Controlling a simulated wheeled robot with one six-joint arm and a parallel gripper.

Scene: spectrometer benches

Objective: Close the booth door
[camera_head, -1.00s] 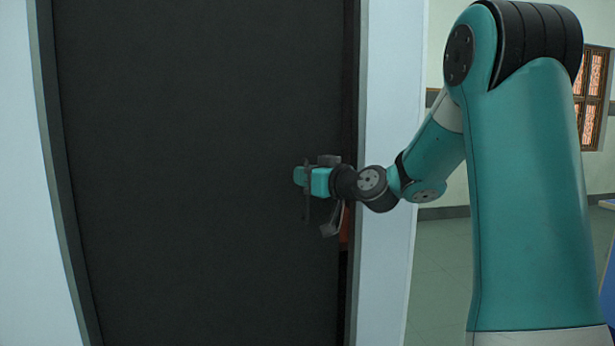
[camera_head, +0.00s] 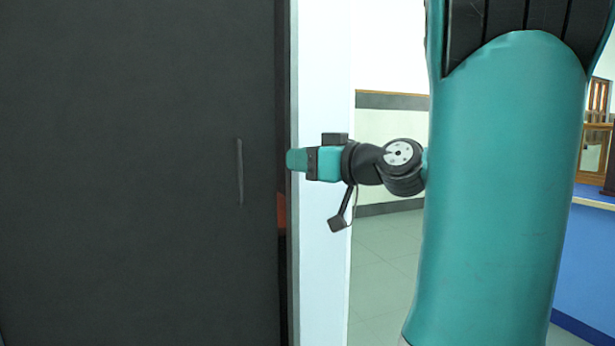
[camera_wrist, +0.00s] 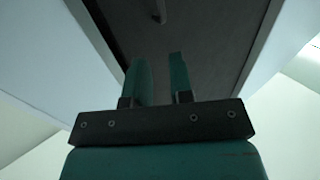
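The dark booth door (camera_head: 130,170) fills the left of the head view, with a thin vertical handle (camera_head: 240,172) near its right edge. A narrow gap with something reddish inside shows between the door's right edge and the white frame (camera_head: 322,270). My gripper (camera_head: 290,160) is in front of the frame's edge, right of the handle and apart from it. In the wrist view its two teal fingers (camera_wrist: 158,75) are spread with nothing between them. The door (camera_wrist: 205,35) and the end of the handle (camera_wrist: 159,12) show beyond the fingertips.
The white frame post stands right behind my gripper. Further right are open tiled floor (camera_head: 380,270), a pale wall (camera_head: 393,125) and a blue counter (camera_head: 585,265).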

